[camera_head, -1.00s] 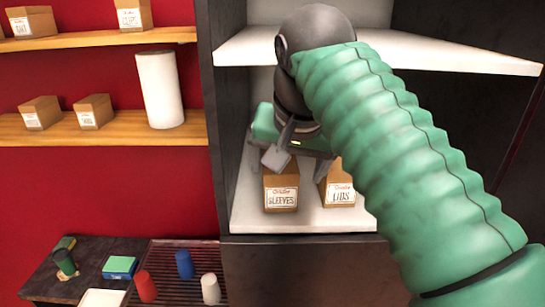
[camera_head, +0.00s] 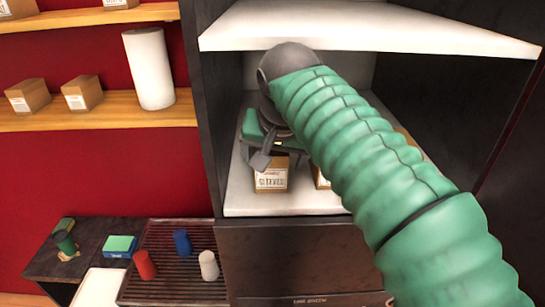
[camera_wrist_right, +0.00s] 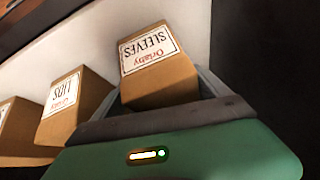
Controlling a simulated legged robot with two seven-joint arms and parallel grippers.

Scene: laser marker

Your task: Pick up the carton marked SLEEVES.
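The SLEEVES carton (camera_head: 271,182) is a small brown box with a white label, upright on the white lower shelf of the dark cabinet. My right gripper (camera_head: 276,157) is over its top, pointing down into the shelf space, and hides the upper part of the box. In the right wrist view the SLEEVES carton (camera_wrist_right: 158,75) lies between the grey fingers, which look spread, with a finger showing to its right. Whether either finger touches it is unclear. My left gripper is not in view.
The LIDS carton (camera_wrist_right: 75,105) stands close beside the SLEEVES carton, with another brown box (camera_wrist_right: 17,128) beyond it. A white upper shelf (camera_head: 370,30) is above my arm. The dark cabinet side wall (camera_head: 205,110) is to the left.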

